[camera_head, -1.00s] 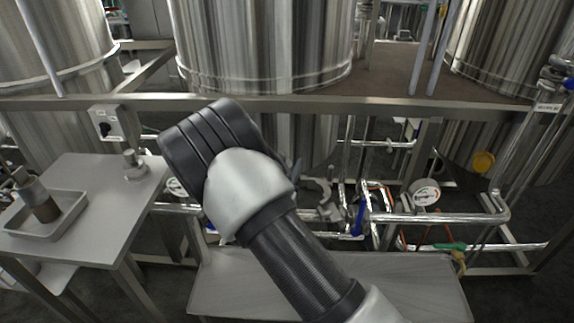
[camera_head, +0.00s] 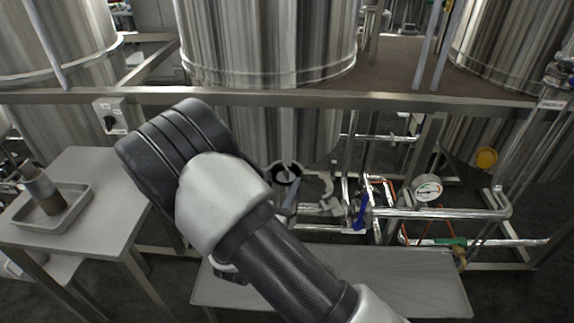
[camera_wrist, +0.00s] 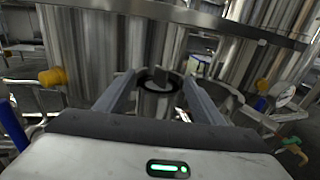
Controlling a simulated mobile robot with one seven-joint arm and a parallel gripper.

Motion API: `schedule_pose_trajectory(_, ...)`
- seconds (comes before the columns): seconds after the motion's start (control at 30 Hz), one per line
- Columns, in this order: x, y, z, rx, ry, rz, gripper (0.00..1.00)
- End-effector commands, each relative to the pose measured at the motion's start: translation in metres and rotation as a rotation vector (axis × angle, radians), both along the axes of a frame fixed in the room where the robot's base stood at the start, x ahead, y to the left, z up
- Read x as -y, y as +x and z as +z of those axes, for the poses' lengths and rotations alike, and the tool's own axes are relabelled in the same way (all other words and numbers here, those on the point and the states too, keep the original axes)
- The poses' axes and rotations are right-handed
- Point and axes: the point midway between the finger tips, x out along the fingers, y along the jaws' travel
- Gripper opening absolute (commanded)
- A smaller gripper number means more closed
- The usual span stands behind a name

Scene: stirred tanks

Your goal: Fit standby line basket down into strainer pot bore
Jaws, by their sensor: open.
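The strainer pot (camera_head: 285,177) shows behind my arm in the head view as a round mouth with a dark rim. In the wrist view the pot's black ring (camera_wrist: 146,84) lies ahead between my fingers. A grey upright piece (camera_wrist: 160,77) stands in the ring, and it looks like the top of a basket; its depth in the bore cannot be told. My gripper (camera_wrist: 159,80) is open, its two fingers on either side of the ring in the picture. Contact is not visible. Another cylindrical basket-like part (camera_head: 43,188) stands tilted in a tray (camera_head: 75,212).
The tray rests on a steel side table (camera_head: 110,225) at left. Pipes, a blue-handled valve (camera_head: 361,212) and a gauge (camera_head: 428,187) stand right of the pot. A steel rail (camera_head: 400,100) crosses behind. A low bench (camera_head: 400,280) in front is clear.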

Motion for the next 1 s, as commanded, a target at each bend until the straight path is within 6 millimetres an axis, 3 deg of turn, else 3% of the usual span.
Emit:
schedule_pose_trajectory(0.2,-0.015,-0.045,0.004,0.008,0.001,0.002,0.62)
schedule_pose_trajectory(0.4,-0.021,-0.067,0.004,0.011,0.002,-0.001,0.62)
schedule_pose_trajectory(1.0,-0.022,-0.071,0.005,0.014,0.003,-0.003,0.62)
